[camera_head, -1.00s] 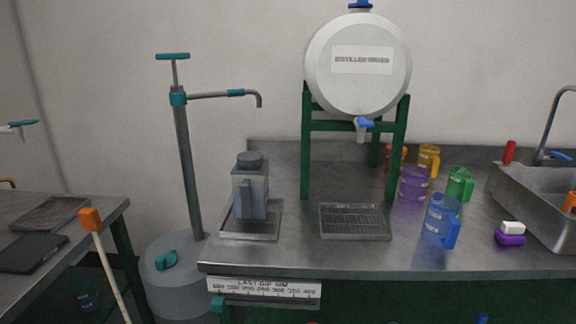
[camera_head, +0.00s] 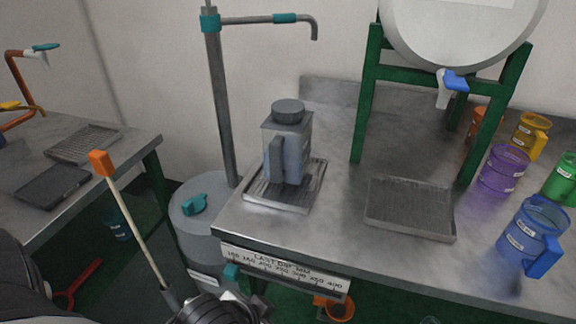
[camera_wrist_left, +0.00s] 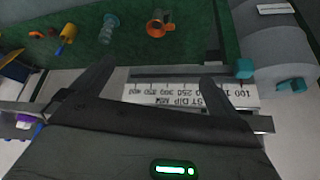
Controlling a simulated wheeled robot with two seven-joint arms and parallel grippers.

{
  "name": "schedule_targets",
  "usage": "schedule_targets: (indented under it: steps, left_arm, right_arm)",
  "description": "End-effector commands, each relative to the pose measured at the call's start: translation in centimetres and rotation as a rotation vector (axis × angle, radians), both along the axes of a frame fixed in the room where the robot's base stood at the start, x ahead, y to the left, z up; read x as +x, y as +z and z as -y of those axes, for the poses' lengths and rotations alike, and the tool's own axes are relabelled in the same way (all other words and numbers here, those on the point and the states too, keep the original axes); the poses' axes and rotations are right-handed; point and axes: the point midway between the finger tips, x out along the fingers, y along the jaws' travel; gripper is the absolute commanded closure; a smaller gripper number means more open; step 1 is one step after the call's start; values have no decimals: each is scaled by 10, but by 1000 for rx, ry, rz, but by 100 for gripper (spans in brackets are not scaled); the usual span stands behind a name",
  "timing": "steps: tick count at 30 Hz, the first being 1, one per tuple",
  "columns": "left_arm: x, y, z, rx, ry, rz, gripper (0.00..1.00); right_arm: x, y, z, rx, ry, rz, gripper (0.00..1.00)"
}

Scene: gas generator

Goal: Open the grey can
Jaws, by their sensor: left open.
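The grey can (camera_head: 287,148) is a translucent grey, box-shaped jug with a side handle and a dark round cap (camera_head: 288,111). It stands upright on a metal drip tray (camera_head: 259,192) at the left end of the steel counter, and the cap sits on top. My left gripper (camera_head: 222,308) shows only in part at the bottom edge of the head view, in front of and below the counter, well apart from the can. In the left wrist view its two dark fingers (camera_wrist_left: 158,72) are spread and empty, over the dip scale. The can is not seen there. My right gripper is not in view.
A dip scale (camera_head: 284,271) runs along the counter's front edge. A grey drum (camera_head: 197,222) with a standing pipe (camera_head: 222,110) is left of the counter. An orange-tipped stick (camera_head: 135,220) leans nearby. A second tray (camera_head: 409,207) and a blue jug (camera_head: 532,237) stand to the right.

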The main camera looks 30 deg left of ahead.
Motion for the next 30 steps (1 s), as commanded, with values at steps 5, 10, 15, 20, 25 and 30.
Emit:
schedule_targets:
  steps: [5, 10, 15, 20, 25, 30]
  left_arm:
    - [24, 25, -39, 52, 169, 81, 0]
    - [55, 41, -63, 64, 278, 257, 0]
    - [85, 62, -85, 65, 354, 461, 0]
    - [110, 89, -104, 59, 396, 688, 0]
    - [128, 120, -117, 40, 389, 929, 0]
    - [136, 136, -119, 23, 360, 1045, 0]
  right_arm:
    - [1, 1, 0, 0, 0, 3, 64]
    - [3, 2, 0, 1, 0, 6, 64]
    - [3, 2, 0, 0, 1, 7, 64]
    - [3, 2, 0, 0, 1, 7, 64]
    - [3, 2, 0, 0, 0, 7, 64]
    - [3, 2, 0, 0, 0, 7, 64]
